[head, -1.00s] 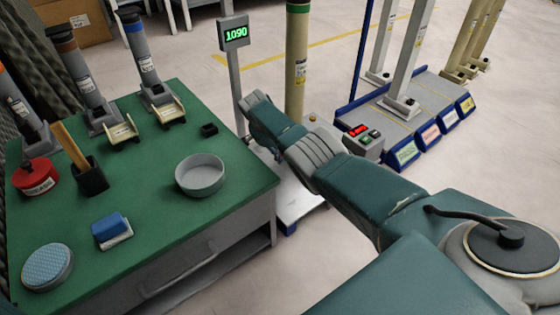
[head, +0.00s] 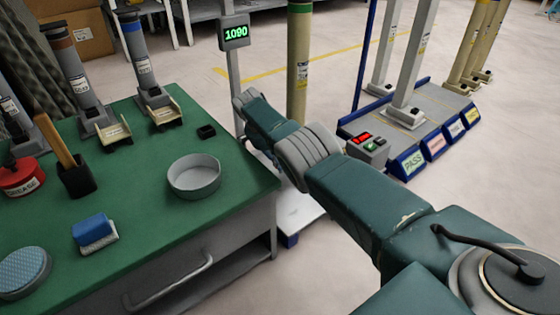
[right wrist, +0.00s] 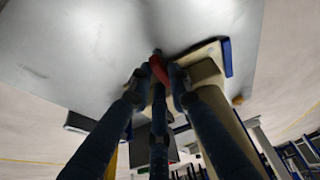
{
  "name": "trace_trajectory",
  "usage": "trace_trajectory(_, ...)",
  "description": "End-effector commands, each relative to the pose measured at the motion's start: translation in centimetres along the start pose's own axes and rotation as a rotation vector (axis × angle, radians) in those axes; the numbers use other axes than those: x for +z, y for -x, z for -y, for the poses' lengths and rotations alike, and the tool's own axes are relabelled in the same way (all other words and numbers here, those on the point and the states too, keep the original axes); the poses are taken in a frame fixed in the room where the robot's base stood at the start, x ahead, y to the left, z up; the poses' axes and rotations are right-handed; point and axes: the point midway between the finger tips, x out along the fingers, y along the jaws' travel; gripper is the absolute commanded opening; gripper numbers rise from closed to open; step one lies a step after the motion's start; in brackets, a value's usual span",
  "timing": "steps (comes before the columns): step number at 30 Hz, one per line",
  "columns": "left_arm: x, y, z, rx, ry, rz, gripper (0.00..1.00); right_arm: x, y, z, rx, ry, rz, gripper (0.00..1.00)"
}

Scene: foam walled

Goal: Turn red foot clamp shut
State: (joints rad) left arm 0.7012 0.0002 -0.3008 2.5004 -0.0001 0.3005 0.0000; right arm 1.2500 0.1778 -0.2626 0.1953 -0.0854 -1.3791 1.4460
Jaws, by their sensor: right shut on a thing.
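The red foot clamp (right wrist: 159,71) shows as a small red lever in the right wrist view, beside the foot of a beige post (right wrist: 204,70). My right gripper (right wrist: 157,77) has its dark fingers closed around the red lever, which is partly hidden between them. In the head view the same beige post (head: 299,60) stands upright on a pale platform (head: 297,212), behind my right arm. That arm hides the clamp and the fingertips there. My left gripper is not in view.
A green-topped bench (head: 150,215) is on the left, with a grey dish (head: 194,177) near its right edge. A button box (head: 368,147) and a rack with blue-edged bins (head: 415,160) are to the right.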

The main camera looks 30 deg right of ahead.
Motion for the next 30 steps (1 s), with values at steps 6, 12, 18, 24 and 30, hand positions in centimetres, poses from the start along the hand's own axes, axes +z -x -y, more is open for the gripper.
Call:
trace_trajectory(6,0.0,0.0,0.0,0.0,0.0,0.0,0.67,0.0,0.0,0.0,0.0,-0.001,0.0,0.38)
trace_trajectory(12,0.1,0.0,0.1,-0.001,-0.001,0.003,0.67,0.0,0.0,0.0,0.0,-0.001,0.0,0.38)
trace_trajectory(18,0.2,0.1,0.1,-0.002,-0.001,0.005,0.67,0.0,0.5,0.1,-0.003,0.0,0.0,0.38)
trace_trajectory(24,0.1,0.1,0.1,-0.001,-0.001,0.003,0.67,-0.1,2.1,0.1,-0.003,0.0,-0.001,0.38)
trace_trajectory(30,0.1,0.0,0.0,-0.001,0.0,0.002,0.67,0.0,5.3,0.1,-0.005,-0.001,0.0,0.38)
